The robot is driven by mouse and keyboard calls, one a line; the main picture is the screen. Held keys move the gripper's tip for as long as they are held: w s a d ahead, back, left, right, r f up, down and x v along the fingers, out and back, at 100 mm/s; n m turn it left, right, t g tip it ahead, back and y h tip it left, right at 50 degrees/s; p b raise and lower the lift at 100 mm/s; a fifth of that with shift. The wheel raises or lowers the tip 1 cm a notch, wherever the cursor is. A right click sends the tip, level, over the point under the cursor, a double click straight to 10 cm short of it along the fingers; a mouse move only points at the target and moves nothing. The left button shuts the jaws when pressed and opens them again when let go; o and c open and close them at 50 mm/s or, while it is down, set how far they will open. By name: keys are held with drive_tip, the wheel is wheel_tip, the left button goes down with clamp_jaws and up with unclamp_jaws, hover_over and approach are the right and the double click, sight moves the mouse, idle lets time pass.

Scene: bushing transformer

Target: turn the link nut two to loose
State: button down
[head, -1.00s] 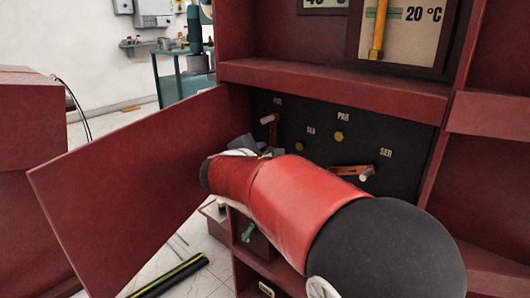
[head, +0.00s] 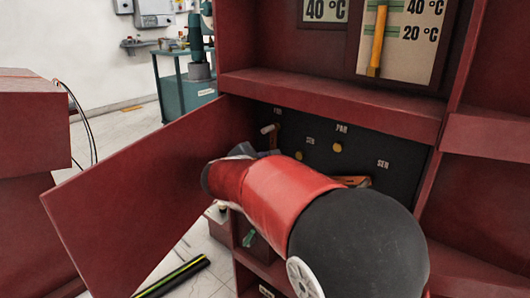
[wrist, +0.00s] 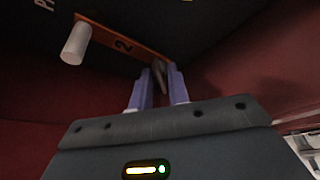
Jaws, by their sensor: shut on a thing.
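Link two, an orange bar marked "2" (wrist: 122,43), shows in the wrist view against the dark panel. A white round peg (wrist: 75,43) stands out from its left end. A dark grey nut-like piece (wrist: 160,80) is at its other end, between my fingers. My gripper (wrist: 160,67) is shut on this piece with its two bluish fingers. In the head view, the link's peg (head: 268,129) and upper part (head: 275,138) show at the panel's left. My arm hides the gripper's fingertips and the link's lower end there.
The dark panel (head: 400,188) also bears yellow studs (head: 337,147) and another orange link (head: 350,181), partly behind my arm. An open red door (head: 140,190) stands to the left. A red shelf (head: 330,100) runs above the panel.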

drive_tip(key=shift+r+n+p, duration=0.3)
drive_tip(key=shift+r+p, duration=0.2)
drive_tip(key=shift+p, duration=0.15)
drive_tip(key=shift+w+a+f+n+g+h, duration=0.15)
drive_tip(key=shift+f+n+g+h, duration=0.25)
drive_tip(key=shift+n+g, duration=0.45)
drive_tip(key=c, duration=1.6)
unclamp_jaws()
drive_tip(key=shift+t, duration=0.25)
